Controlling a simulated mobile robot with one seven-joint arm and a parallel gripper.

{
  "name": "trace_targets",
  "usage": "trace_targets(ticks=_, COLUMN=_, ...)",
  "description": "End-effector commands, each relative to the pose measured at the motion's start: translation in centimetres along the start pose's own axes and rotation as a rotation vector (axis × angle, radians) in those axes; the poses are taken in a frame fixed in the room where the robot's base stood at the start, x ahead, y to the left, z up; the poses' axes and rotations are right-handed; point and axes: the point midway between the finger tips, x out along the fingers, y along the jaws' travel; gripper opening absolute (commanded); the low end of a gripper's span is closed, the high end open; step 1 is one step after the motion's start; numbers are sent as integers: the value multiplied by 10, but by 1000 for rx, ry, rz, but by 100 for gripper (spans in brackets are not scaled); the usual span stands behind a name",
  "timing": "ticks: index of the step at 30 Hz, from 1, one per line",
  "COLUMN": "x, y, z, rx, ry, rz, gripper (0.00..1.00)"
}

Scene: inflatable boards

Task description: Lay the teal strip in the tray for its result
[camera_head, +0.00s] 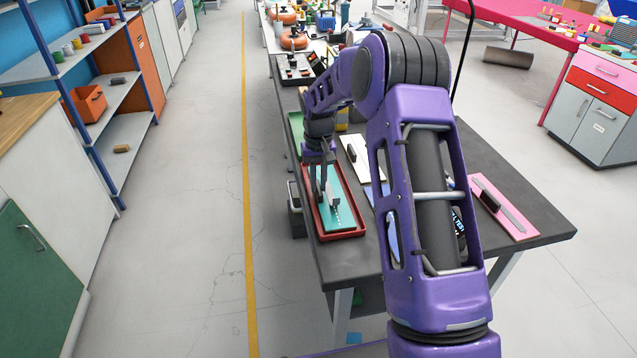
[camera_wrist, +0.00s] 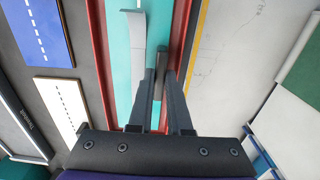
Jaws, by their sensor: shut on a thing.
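The teal strip (camera_head: 346,212) lies lengthwise within the walls of the red tray (camera_head: 321,236) on the near left part of the dark bench. My gripper (camera_head: 327,187) is over the strip, inside the tray's outline. In the wrist view the gripper (camera_wrist: 160,73) is shut on a dark grey grip piece at the middle of the teal strip (camera_wrist: 119,75). A pale grey curved flap (camera_wrist: 137,35) shows over the strip beside the fingers. The red tray walls (camera_wrist: 101,75) run along both sides. I cannot tell whether the strip touches the tray floor.
A white board (camera_head: 352,146) with a black grip lies right of the tray, and a pink board (camera_head: 507,208) lies farther right. A blue board (camera_wrist: 38,32) shows in the wrist view. A green tray (camera_head: 295,124) is behind the red one. The floor aisle left of the bench is clear.

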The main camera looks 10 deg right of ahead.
Motion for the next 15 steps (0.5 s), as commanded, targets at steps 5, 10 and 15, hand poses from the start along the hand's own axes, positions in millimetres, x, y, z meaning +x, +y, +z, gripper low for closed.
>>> trace_targets(ticks=5, x=3, y=0, z=0, rx=0, ry=0, rz=0, gripper=26)
trace_targets(ticks=10, x=3, y=0, z=0, rx=0, ry=0, rz=0, gripper=46)
trace_targets(ticks=15, x=3, y=0, z=0, rx=0, ry=0, rz=0, gripper=46)
